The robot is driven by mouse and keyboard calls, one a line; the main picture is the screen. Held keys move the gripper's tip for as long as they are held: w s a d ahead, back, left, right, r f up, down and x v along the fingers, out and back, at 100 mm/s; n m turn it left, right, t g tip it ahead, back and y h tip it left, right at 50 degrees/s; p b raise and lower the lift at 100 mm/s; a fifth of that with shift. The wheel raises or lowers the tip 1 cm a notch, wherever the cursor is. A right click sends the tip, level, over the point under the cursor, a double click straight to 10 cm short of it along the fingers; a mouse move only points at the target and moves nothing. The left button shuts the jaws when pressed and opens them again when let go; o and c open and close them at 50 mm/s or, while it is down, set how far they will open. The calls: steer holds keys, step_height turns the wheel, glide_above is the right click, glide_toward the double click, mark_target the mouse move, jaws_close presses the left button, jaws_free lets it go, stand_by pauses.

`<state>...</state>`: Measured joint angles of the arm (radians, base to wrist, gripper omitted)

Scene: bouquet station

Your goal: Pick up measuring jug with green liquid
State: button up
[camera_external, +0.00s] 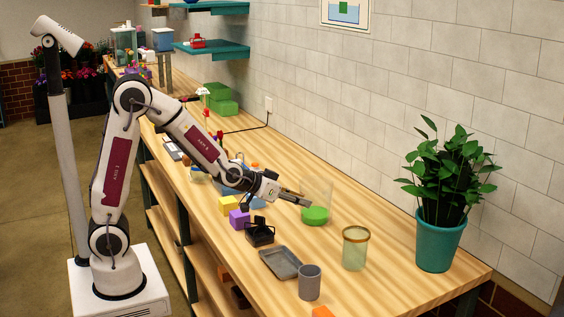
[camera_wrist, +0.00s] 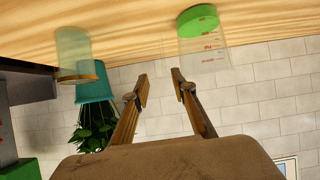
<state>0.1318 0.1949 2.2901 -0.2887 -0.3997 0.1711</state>
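The measuring jug (camera_external: 318,192) is clear, with green liquid (camera_external: 315,215) at its bottom, and stands upright on the wooden bench. In the wrist view, which shows the scene upside down, the jug (camera_wrist: 204,45) with red markings is beyond the fingertips and to the right of the gap between them. My gripper (camera_external: 304,201) reaches out level at the jug's left side in the external view, overlapping its edge in the picture. My gripper (camera_wrist: 163,80) is open in the wrist view, with nothing between its fingers. Whether a fingertip touches the jug cannot be told.
A clear glass jar (camera_external: 355,250) with a tan rim and a teal plant pot (camera_external: 440,243) stand to the right. A tiled wall (camera_external: 400,90) runs behind.

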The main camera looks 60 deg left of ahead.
mark_target(328, 207)
steer(key=w+f+t+y, duration=0.1)
steer(key=w+f, duration=0.3)
steer(key=w, duration=0.1)
steer(key=shift+a+f+t, duration=0.3)
steer(key=x, duration=0.2)
steer(key=shift+w, duration=0.25)
stand_by(0.3)
steer(key=shift+r+x, duration=0.25)
steer(key=shift+x, duration=1.1)
steer(key=shift+r+x, duration=0.2)
steer(key=shift+x, duration=1.1)
steer(key=shift+w+d, duration=0.2)
